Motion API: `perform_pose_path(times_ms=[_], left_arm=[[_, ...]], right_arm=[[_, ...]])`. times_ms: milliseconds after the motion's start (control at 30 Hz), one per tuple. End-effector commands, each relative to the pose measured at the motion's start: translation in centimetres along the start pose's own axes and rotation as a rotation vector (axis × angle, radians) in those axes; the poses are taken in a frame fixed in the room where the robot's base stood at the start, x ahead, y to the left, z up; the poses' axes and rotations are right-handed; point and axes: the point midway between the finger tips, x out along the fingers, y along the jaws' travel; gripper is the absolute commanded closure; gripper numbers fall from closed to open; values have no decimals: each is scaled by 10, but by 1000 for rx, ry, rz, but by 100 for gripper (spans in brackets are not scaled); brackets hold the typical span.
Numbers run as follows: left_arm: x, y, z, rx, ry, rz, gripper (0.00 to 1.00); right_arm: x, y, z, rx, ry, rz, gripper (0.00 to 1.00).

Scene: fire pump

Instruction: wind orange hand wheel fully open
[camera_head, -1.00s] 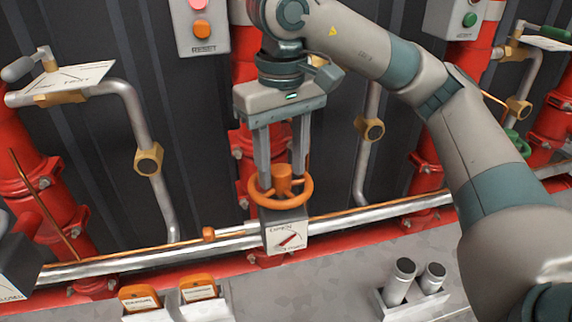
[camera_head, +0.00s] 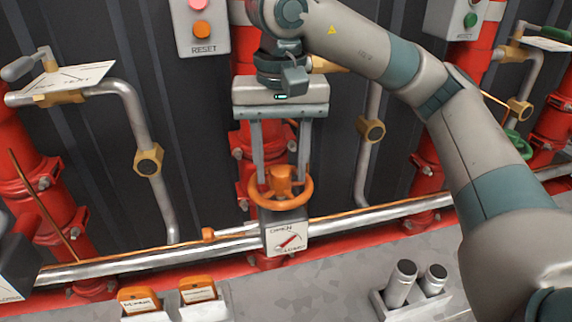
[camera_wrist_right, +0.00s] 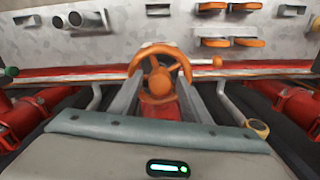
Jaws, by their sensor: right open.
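The orange hand wheel (camera_head: 296,197) sits on a valve on the silver pipe, with an orange hub in its middle. A white dial plate (camera_head: 287,237) with a red slanted pointer is just below it; its small lettering is hard to read. My right gripper (camera_head: 281,177) points down over the wheel, open, with one finger on each side of the hub. In the right wrist view the wheel (camera_wrist_right: 186,66) shows between the two fingers. I cannot tell whether the fingers touch the rim. My left gripper is not in view.
A silver pipe (camera_head: 150,256) runs across behind a grey ledge (camera_head: 310,290). Red pipes (camera_head: 45,185) and a reset button box (camera_head: 202,28) stand behind.

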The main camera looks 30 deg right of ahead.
Motion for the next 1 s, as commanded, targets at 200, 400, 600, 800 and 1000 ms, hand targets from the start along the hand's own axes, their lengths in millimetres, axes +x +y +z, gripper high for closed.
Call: perform_pose_path(times_ms=[200,400,600,800,1000], left_arm=[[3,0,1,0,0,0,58],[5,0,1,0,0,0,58],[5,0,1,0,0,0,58],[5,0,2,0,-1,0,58],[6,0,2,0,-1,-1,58]], right_arm=[[1,-4,0,234,-6,3,57],[1,-5,0,400,-5,4,57],[1,-5,0,430,-6,5,57],[1,-5,0,427,-6,5,81],[1,-4,1,425,-7,8,100]])
